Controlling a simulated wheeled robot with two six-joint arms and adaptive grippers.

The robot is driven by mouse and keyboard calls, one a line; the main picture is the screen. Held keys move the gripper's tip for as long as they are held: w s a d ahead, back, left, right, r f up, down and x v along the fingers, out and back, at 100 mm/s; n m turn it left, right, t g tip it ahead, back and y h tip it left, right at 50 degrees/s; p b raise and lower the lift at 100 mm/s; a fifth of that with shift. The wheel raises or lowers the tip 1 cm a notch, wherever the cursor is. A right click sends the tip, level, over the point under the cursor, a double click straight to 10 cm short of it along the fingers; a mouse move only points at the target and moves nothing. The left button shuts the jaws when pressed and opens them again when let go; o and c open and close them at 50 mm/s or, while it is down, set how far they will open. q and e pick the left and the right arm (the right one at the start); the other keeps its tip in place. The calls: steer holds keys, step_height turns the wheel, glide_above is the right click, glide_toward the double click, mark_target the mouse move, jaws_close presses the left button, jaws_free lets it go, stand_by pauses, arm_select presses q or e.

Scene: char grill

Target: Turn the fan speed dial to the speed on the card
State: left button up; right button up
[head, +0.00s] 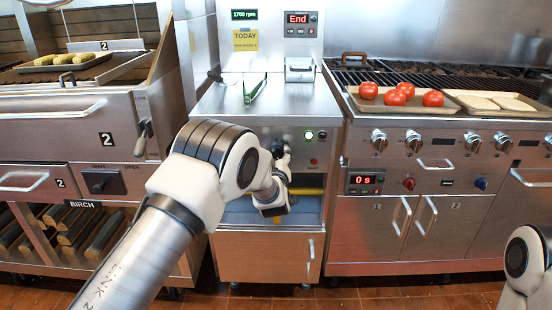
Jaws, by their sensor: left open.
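The fan speed dial (277,147) looks like a dark knob on the steel front panel of the middle unit, mostly hidden behind my left gripper (283,155). That gripper is open, with its fingers up at the dial; I cannot tell whether they touch it. A yellow card (246,41) headed "TODAY" is on the back wall; its smaller line is too small to read. A green display (244,14) above it reads 1700 rpm. Only a part of my right arm shows at the lower right, without its gripper.
A lit green button (309,136) and a red one (313,161) sit right of the dial. Green tongs (255,90) lie on the counter above. A grill with a tray of tomatoes (403,94) stands right; a corn tray (70,63) is left.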

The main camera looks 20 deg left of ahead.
arm_select(q)
steer(key=c, duration=1.1)
steer(key=shift+c, duration=0.2)
